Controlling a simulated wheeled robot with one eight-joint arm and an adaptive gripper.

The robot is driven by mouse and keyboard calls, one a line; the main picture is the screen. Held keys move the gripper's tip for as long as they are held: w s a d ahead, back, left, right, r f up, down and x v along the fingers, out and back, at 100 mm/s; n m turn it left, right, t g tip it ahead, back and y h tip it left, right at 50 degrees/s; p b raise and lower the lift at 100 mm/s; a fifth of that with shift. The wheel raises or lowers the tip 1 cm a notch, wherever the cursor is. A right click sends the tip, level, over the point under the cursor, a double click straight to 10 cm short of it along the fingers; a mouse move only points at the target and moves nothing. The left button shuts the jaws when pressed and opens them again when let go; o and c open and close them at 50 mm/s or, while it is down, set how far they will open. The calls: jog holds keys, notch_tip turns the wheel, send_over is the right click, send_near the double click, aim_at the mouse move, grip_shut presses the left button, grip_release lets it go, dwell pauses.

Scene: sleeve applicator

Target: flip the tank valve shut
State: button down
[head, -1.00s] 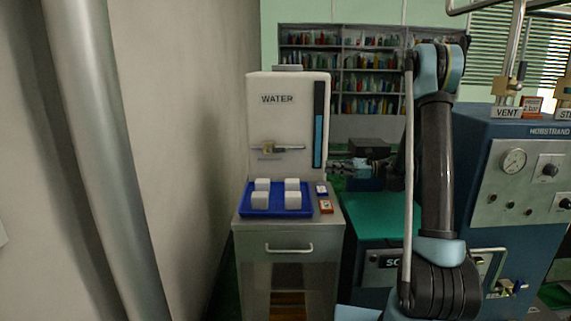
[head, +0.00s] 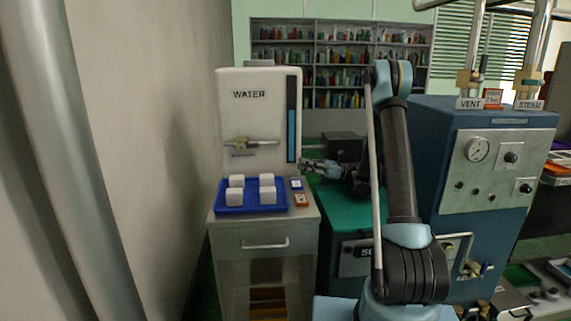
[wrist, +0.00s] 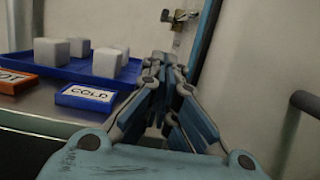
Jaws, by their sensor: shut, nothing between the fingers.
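The white water tank (head: 233,120) stands on a steel cabinet, with the word WATER on its front. Its valve (head: 241,145) has a brass body low on the tank front and a thin lever reaching right, roughly level.
A blue tray (head: 222,197) with several white blocks sits on the cabinet (head: 235,229) below the valve. A blue COLD tag (wrist: 86,96) and an orange tag (wrist: 18,81) lie beside it. A blue machine (head: 440,150) stands at right; a wall closes the left.

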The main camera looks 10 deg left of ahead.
send_near(249, 145)
jog(key=a+f, duration=0.1)
jog(key=a, duration=0.1)
jog(key=a+f, duration=0.1)
jog(key=a, duration=0.3)
jog(key=shift+s+f, duration=0.35)
jog(key=shift+f, duration=0.05)
